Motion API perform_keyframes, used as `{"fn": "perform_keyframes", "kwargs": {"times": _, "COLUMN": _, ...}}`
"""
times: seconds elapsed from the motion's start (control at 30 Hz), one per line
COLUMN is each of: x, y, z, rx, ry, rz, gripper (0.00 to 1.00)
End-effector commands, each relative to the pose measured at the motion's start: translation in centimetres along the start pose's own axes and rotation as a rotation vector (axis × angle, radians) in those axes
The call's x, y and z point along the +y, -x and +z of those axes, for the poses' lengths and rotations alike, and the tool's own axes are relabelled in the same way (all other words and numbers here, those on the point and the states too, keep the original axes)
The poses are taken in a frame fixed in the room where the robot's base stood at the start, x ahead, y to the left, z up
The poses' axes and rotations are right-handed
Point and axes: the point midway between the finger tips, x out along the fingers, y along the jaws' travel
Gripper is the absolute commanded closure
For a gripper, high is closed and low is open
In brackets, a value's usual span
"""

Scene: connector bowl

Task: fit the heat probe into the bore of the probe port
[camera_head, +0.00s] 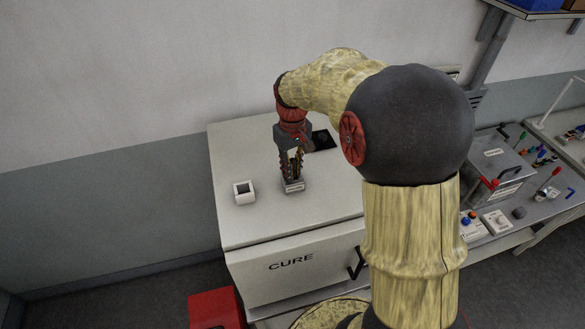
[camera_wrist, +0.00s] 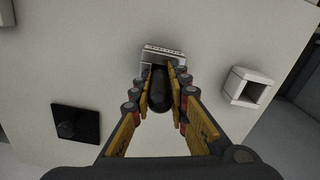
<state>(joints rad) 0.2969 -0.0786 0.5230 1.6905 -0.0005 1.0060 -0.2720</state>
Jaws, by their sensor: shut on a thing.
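My gripper (camera_head: 291,175) points down over the top of the white CURE machine. In the wrist view its two yellow-and-black fingers (camera_wrist: 160,72) are shut on a dark round-ended cylinder, which looks like the heat probe (camera_wrist: 160,95). A small grey block with a label, possibly the probe port (camera_head: 292,187), sits right under the fingertips; it also shows in the wrist view (camera_wrist: 163,52). The label is too small to read. The cylinder's far end meets or overlaps this block in view. The bore is hidden, and I cannot tell whether the cylinder is inside it.
A white hollow square fitting (camera_head: 244,192) stands left of the block. A black square plate with a round part (camera_head: 322,140) lies behind, to the right. The CURE machine's top (camera_head: 240,150) is otherwise clear. A bench with a grey box (camera_head: 492,158) stands at the right.

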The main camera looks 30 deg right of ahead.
Motion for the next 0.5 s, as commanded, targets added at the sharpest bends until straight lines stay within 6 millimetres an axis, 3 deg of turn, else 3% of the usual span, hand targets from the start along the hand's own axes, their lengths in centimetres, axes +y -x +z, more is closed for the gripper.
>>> {"fn": "perform_keyframes", "kwargs": {"times": 0.23, "x": 0.00, "y": -0.32, "z": -0.01, "rx": 0.000, "ry": 0.000, "rz": 0.000, "gripper": 1.00}}
{"fn": "perform_keyframes", "kwargs": {"times": 0.27, "x": 0.00, "y": -0.35, "z": 0.00, "rx": 0.000, "ry": 0.000, "rz": 0.000, "gripper": 0.83}}
{"fn": "perform_keyframes", "kwargs": {"times": 0.5, "x": -0.01, "y": -0.28, "z": 0.02, "rx": -0.001, "ry": 0.000, "rz": 0.000, "gripper": 0.69}}
